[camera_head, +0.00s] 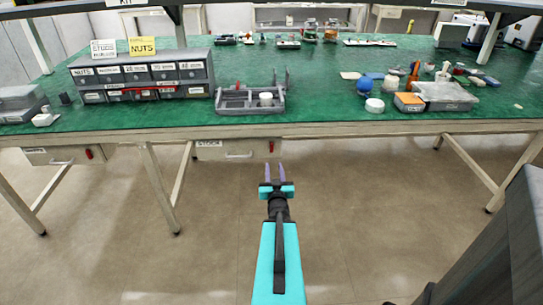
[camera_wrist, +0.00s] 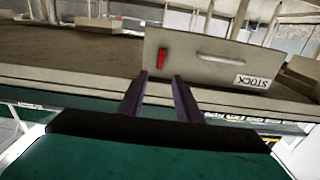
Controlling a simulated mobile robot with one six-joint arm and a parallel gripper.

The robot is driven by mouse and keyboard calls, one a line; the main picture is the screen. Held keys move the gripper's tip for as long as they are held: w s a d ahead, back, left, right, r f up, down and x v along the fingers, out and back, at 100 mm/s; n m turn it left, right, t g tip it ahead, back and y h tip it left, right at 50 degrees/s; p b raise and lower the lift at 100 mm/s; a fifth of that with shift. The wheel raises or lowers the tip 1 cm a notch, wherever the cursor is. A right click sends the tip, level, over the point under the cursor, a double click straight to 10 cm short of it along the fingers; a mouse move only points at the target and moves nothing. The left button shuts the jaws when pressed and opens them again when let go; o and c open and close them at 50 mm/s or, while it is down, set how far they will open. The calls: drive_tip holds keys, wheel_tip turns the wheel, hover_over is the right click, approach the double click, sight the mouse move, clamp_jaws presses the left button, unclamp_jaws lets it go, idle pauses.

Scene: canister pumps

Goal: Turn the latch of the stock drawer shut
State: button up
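The stock drawer (camera_head: 238,149) hangs under the bench's front edge, left of centre in the head view. It has a pale front, a white handle and a STOCK label. In the wrist view the drawer front (camera_wrist: 215,75) appears upside down. Its red latch (camera_head: 271,146) is at the right end of the front; in the wrist view the latch (camera_wrist: 162,51) stands roughly upright, slightly tilted. My gripper (camera_head: 274,166) points toward the bench, below and in front of the latch, apart from it. Its two fingers (camera_wrist: 160,80) are spread with nothing between them.
Another drawer (camera_head: 60,155) with a red latch hangs further left. The green bench (camera_head: 330,100) carries a nuts bin rack (camera_head: 148,75), a grey tray (camera_head: 235,103) and several small parts. Bench legs (camera_head: 160,188) stand at the left. The floor (camera_head: 370,220) before the bench is clear.

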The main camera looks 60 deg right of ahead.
sight(272, 148)
drive_tip(key=b+x, duration=0.4)
drive_tip(key=b, duration=0.2)
drive_tip(key=shift+w+d+f+b, duration=0.1)
drive_tip(key=shift+d+f+b, duration=0.05)
drive_tip(key=shift+b, duration=0.2)
drive_tip(key=b, duration=0.4)
drive_tip(key=shift+w+d, duration=0.35)
drive_tip(key=shift+d, duration=0.05)
drive_tip(key=d+b, duration=0.1)
drive_tip(key=b, duration=0.5)
drive_tip(key=shift+w, duration=0.3)
drive_tip(key=shift+x, duration=2.8)
